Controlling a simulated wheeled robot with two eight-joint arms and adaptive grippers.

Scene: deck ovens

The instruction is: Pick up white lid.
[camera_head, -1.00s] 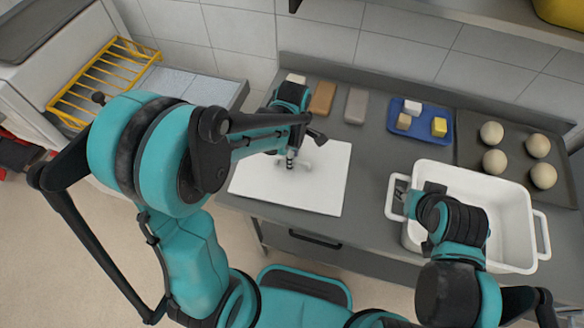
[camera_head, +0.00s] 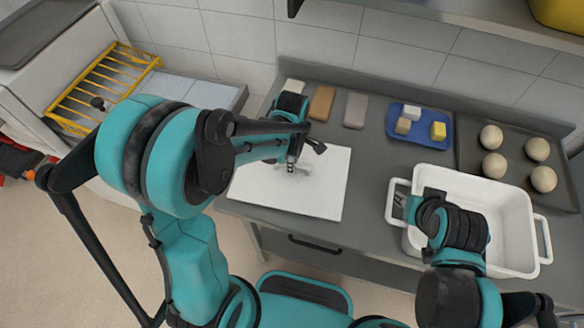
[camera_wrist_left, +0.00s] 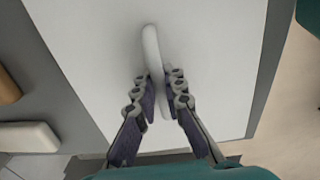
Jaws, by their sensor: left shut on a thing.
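The white lid (camera_head: 325,190) is a flat white square on the grey counter, left of the white bin. It also shows in the left wrist view (camera_wrist_left: 90,40), with a raised white handle (camera_wrist_left: 151,45) along its middle. My left gripper (camera_head: 291,167) is over the middle of the lid, its fingers shut on the handle from both sides. The arm hides part of the lid's upper left. I cannot tell whether the lid is clear of the counter. My right gripper (camera_head: 408,203) is at the left handle of the white bin (camera_head: 512,225); its fingers are mostly hidden.
A blue tray (camera_head: 394,128) with small blocks stands behind the bin. A dark tray (camera_head: 512,145) with several dough balls is at the right. Blocks, one brown (camera_head: 322,103) and one grey (camera_head: 355,110), lie behind the lid. A yellow rack (camera_head: 100,85) is at the left.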

